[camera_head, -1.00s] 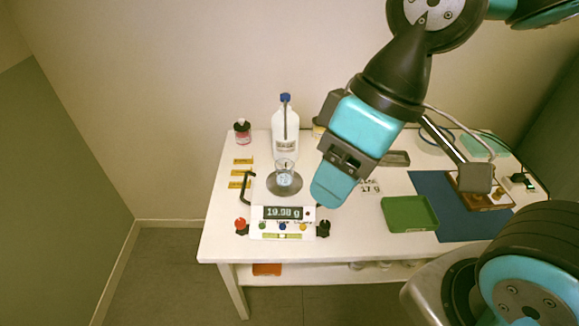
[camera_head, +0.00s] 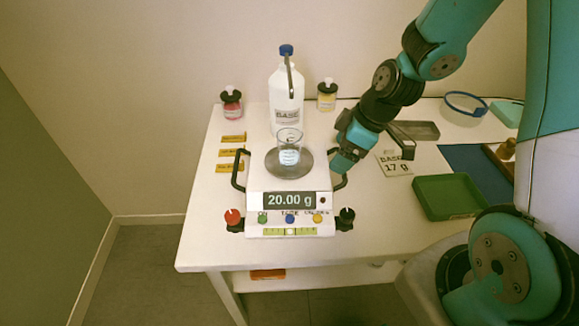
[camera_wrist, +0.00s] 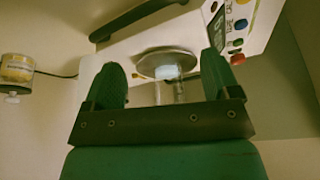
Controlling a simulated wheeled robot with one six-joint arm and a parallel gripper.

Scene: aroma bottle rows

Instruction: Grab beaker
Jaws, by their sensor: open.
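The clear glass beaker (camera_head: 289,146) stands upright on the round grey pan (camera_head: 276,168) of the white scale (camera_head: 262,180) and holds a little pale blue liquid. The scale display reads 20.00 g. My gripper (camera_head: 340,164) is at the right of the scale, near its right handle and apart from the beaker. In the wrist view my gripper (camera_wrist: 163,60) has its two green fingers spread apart, with nothing gripped.
A white BASE bottle (camera_head: 285,98) with a blue cap stands just behind the pan. Red (camera_head: 232,106) and yellow (camera_head: 327,96) small bottles flank it. A BASE 17 g card (camera_head: 395,164) and a green tray (camera_head: 452,196) lie to the right. Black handles rise on both scale sides.

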